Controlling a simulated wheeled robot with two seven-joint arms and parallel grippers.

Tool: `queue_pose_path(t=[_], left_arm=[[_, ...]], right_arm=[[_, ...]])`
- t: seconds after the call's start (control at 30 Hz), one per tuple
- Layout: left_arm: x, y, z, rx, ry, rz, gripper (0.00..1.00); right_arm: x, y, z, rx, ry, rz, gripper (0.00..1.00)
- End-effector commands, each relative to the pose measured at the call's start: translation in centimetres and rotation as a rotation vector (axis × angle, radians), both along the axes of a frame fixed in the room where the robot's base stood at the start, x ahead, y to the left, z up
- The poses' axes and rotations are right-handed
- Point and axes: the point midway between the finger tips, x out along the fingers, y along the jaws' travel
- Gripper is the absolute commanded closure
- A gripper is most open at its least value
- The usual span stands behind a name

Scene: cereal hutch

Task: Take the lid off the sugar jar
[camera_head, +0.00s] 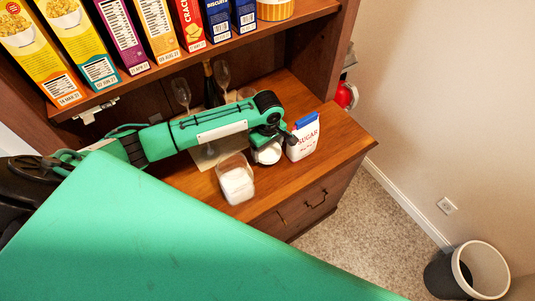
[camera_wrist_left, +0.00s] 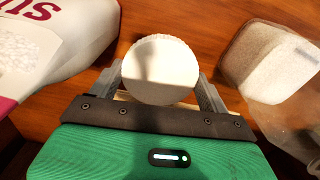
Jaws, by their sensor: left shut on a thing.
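The sugar jar (camera_head: 237,183) is a clear, squarish container with white sugar in it. It stands on the wooden counter near the front edge, its top uncovered. In the left wrist view the jar (camera_wrist_left: 268,62) is at the right. The round white lid (camera_head: 267,154) is to the right of the jar, apart from it. My left gripper (camera_wrist_left: 160,80) is shut on the lid (camera_wrist_left: 160,62), with a finger on each side of it. I cannot tell whether the lid touches the counter. My right gripper is not in view.
A sugar bag (camera_head: 303,138) with a blue top stands just right of the lid. Glasses (camera_head: 181,93) and a dark bottle (camera_head: 212,86) stand behind my left arm. Cereal boxes (camera_head: 118,38) line the shelf above. The counter's right end is clear.

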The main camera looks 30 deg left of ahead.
Motion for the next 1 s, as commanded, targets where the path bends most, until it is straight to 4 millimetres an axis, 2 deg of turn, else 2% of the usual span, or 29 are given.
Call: queue_pose_path(t=[0.4, 0.8, 0.83, 0.9, 1.0], left_arm=[[0.0, 0.0, -4.7, 0.001, 0.000, 0.000, 0.49], [0.0, 0.0, -5.2, -0.001, 0.000, 0.000, 0.49], [0.0, 0.0, -5.1, 0.000, 0.000, 0.000, 0.15], [0.0, 0.0, -5.1, 0.000, 0.000, -0.001, 0.02], [0.0, 0.0, -5.1, 0.000, 0.000, -0.001, 0.00]], right_arm=[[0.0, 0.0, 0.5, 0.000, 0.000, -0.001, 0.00], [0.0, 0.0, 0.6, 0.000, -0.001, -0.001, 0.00], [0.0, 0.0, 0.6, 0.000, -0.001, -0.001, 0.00], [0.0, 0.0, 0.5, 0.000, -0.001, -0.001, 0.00], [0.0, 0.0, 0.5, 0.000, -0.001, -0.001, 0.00]])
